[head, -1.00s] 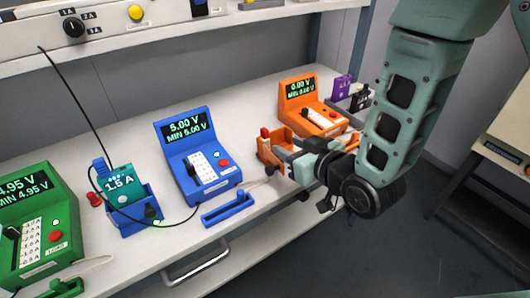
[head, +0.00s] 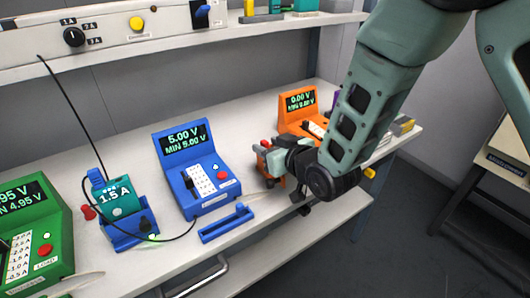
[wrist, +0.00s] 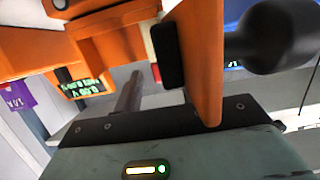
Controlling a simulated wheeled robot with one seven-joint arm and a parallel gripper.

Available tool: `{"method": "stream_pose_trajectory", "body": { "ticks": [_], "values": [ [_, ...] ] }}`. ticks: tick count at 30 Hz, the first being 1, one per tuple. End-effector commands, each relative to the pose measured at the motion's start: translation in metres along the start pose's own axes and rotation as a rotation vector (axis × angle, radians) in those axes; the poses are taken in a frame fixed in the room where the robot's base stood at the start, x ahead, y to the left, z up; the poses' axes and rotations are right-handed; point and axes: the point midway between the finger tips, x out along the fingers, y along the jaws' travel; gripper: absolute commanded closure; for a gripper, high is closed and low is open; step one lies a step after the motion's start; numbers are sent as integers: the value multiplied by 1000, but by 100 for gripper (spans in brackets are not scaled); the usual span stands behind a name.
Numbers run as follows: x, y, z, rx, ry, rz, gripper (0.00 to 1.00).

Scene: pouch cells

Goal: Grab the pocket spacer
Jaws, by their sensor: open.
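The orange pocket (head: 280,182) stands on the bench in front of the orange tester (head: 297,101), partly covered by my gripper. My gripper (head: 274,160) is open, with its fingertips at this pocket. In the wrist view, orange walls (wrist: 205,70) stand very close, with a small black pad (wrist: 167,55) against one of them. I cannot make out a separate pocket spacer; it may be hidden by the gripper or the walls. I cannot tell whether the fingers touch the pocket.
The blue tester (head: 196,170) stands to the left, with a blue tray (head: 228,223) before it. A teal cell (head: 118,197) sits in a blue holder farther left, with a black lead. The green tester (head: 35,235) is at far left. The bench's front edge is close to my gripper.

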Motion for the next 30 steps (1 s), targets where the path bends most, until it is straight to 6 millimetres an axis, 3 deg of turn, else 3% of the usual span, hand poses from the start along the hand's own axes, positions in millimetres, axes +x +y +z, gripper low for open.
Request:
{"method": "stream_pose_trajectory", "body": {
  "ticks": [4,12,16,17,30],
  "values": [
    [16,0,0,0,1,-1,60],
    [19,0,1,0,-1,-1,60],
    [18,0,1,0,0,-1,96],
    [18,0,1,0,0,0,100],
    [19,0,-2,0,0,0,100]
  ]
}}
